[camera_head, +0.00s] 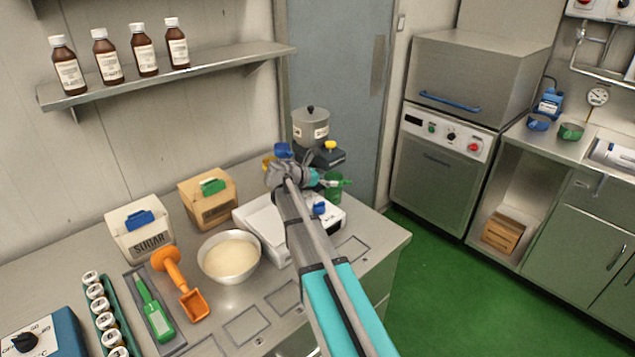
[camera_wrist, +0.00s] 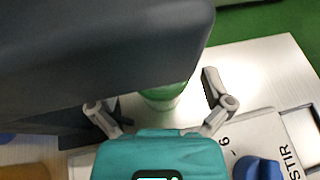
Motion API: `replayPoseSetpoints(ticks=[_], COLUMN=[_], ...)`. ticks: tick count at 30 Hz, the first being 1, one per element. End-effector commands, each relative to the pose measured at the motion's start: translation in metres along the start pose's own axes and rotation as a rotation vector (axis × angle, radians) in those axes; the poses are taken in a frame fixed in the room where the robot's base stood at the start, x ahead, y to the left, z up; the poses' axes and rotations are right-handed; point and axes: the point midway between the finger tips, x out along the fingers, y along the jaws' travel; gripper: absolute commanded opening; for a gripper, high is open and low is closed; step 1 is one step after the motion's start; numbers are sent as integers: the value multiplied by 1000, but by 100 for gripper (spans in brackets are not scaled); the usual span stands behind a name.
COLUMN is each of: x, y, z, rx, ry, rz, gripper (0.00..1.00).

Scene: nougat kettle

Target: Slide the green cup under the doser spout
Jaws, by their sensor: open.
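The green cup (camera_head: 334,188) stands at the far right end of the left counter, partly behind my gripper (camera_head: 325,181). In the wrist view the green cup (camera_wrist: 163,97) sits between the two spread fingers of my gripper (camera_wrist: 157,97), with a gap on each side. The doser (camera_head: 311,128) has a grey lidded hopper and a dark body with a yellow knob, just behind my gripper. Its dark body (camera_wrist: 100,50) covers the top of the wrist view and hides part of the cup. I cannot make out the spout.
A white stirrer plate (camera_head: 265,222) with a blue knob lies beside my gripper. A white bowl (camera_head: 229,271), an orange scoop (camera_head: 195,303), a sugar box (camera_head: 147,246) and a cardboard box (camera_head: 190,207) stand to the left. The counter's right edge is close.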

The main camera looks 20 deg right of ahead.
Motion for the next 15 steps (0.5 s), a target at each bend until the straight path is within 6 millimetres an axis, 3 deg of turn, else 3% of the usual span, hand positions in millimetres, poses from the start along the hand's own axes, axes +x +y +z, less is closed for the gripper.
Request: replayPoseSetpoints(ticks=[6, 15], x=[19, 24], y=[0, 0], z=[-1, 0], rx=[1, 0], ry=[0, 0], rz=[0, 1], gripper=[100, 100])
